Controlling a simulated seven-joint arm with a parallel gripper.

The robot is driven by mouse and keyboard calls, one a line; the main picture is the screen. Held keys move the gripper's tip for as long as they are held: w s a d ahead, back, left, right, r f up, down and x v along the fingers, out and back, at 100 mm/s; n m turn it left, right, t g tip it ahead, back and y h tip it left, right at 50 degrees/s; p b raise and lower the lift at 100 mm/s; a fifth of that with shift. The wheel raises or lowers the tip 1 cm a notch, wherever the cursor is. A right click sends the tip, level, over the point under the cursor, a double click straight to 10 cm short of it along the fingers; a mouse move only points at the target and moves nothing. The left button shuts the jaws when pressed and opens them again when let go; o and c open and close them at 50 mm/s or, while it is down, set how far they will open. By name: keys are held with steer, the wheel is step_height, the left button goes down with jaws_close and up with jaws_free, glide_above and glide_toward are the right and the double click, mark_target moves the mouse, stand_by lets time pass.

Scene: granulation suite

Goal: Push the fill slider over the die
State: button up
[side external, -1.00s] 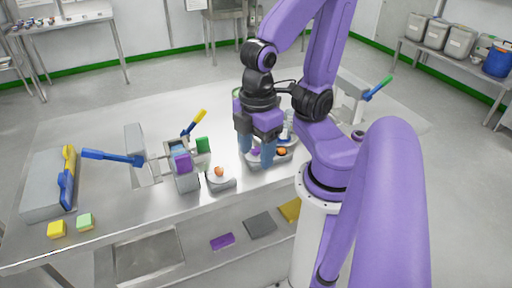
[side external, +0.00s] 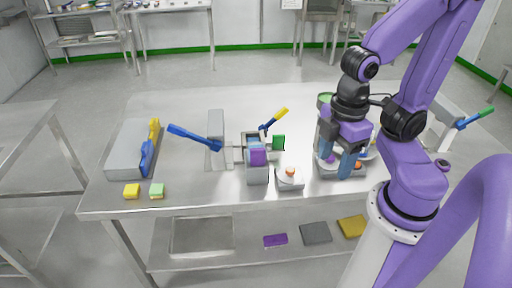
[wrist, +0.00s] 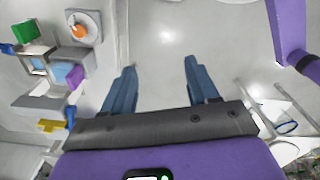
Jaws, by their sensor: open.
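A bench device (side external: 257,172) stands left of my gripper: a grey block with a blue-grey top part, a purple block (side external: 258,157) at its front and a green block (side external: 278,142) at its right. I cannot tell which part is the fill slider, and I cannot make out the die. In the wrist view the purple block (wrist: 75,77) and green block (wrist: 26,32) show at upper left, by a grey frame with an opening. My gripper (side external: 337,163) is open, its blue fingers pointing down, apart from this device. Between the fingers (wrist: 160,70) only bare bench shows.
A grey base with an orange-topped piece (side external: 290,173) stands between the device and my gripper. Another orange piece (side external: 357,164) is beside my fingers. A blue lever (side external: 195,136) and yellow handle (side external: 276,117) stick out near the device.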

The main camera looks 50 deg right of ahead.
steer(key=shift+o, duration=1.3)
steer(key=r+m, duration=0.2)
steer(key=m, duration=2)
glide_above(257, 149)
step_height(257, 149, down, 18)
steer(key=shift+d+r, duration=0.1)
steer(key=shift+r, duration=0.05)
steer(key=shift+c, duration=0.3)
steer(key=c, duration=1.1)
steer(key=w+d, duration=0.7)
steer(key=shift+r, duration=0.1)
steer(key=shift+c, duration=0.2)
steer(key=shift+w+d, duration=0.1)
